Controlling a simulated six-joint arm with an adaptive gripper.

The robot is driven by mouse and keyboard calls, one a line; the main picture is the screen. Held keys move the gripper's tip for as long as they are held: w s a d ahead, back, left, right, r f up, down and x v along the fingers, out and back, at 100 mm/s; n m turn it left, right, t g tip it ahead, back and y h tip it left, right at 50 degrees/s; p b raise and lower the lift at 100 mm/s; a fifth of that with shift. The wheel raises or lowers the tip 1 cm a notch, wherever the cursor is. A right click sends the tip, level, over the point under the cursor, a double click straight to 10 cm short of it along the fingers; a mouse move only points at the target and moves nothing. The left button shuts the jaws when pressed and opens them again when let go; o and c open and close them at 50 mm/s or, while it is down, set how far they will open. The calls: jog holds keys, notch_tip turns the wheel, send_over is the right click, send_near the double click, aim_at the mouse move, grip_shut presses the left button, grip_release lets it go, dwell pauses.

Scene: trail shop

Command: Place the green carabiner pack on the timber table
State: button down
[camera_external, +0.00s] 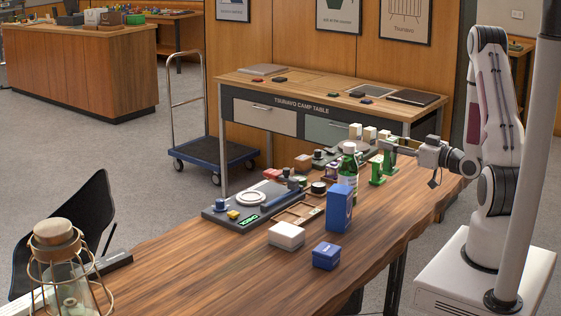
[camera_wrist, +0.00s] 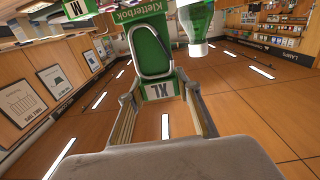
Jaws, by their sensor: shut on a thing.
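A green carabiner pack (camera_wrist: 154,50) with a grey carabiner, the word Kletterbok and an XL label lies between the two fingers of my gripper (camera_wrist: 162,104) in the wrist view. My gripper (camera_external: 384,145) is shut on it. In the external view, green packs (camera_external: 377,170) show just below and beside the fingers, over the far right part of the live-edge timber table (camera_external: 215,268); I cannot tell clearly which is the held one, or whether it touches the tabletop. Another green item (camera_wrist: 78,9) marked N shows at the top left of the wrist view.
A green bottle (camera_external: 348,172) and a blue box (camera_external: 339,208) stand near the packs. A white box (camera_external: 286,236), a small blue box (camera_external: 326,256), a grey tray (camera_external: 222,217) and a lantern (camera_external: 65,270) also occupy this table. Its near middle is clear. A camp table (camera_external: 300,82) stands behind.

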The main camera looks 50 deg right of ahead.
aim_at(394, 162)
jog(key=shift+f, duration=2.9)
jog(key=shift+f, duration=2.05)
jog(key=shift+f, duration=0.15)
jog(key=c, duration=1.4)
grip_release()
jog(key=shift+c, duration=0.2)
jog(key=shift+s, duration=0.1)
jog(key=shift+s+d, duration=0.15)
jog(key=shift+s, duration=3.65)
